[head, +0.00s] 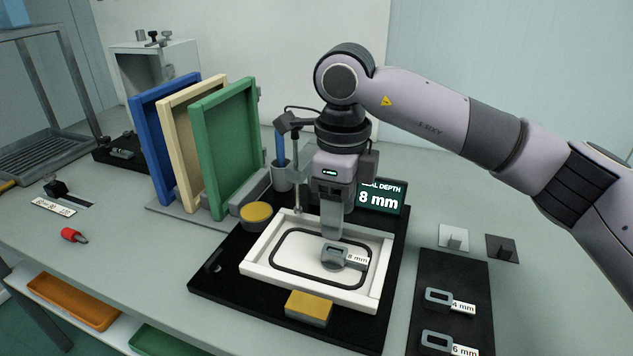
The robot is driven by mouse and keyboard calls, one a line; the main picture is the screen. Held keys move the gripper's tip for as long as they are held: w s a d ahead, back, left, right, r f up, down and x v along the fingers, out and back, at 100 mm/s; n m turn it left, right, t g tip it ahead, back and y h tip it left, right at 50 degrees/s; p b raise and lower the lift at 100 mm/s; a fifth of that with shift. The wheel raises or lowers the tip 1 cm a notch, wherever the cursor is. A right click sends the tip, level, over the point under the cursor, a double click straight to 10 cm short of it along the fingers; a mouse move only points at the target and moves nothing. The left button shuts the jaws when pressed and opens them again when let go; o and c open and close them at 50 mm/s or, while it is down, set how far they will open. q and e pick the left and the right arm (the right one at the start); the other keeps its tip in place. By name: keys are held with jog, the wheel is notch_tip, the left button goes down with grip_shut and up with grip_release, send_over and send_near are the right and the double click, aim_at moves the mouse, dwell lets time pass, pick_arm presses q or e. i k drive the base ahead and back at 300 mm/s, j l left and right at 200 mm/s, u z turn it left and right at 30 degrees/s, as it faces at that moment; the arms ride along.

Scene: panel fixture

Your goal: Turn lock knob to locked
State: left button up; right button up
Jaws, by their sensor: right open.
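A small red knob-like piece (71,235) with a dark tip is on the table at the left. A black knob (55,188) stands by a slot with a printed scale label (53,208). I cannot tell for certain which is the lock knob, nor its setting. My right gripper (333,236) points down over the white panel frame (262,258), far to the right of both. Its fingers are open, close above the grey "8 mm" gauge (336,258); I cannot tell whether they touch it. My left gripper is out of view.
The white frame lies on a black base (222,283) between yellow blocks (308,308). A display (381,198) reads "8 mm". Blue, cream and green frames (228,150) stand in a rack. Gauges marked 4 mm (438,298) and 6 mm lie at right. The table's front left is mostly clear.

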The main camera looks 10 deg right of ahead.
aim_at(212, 265)
jog(key=k, duration=1)
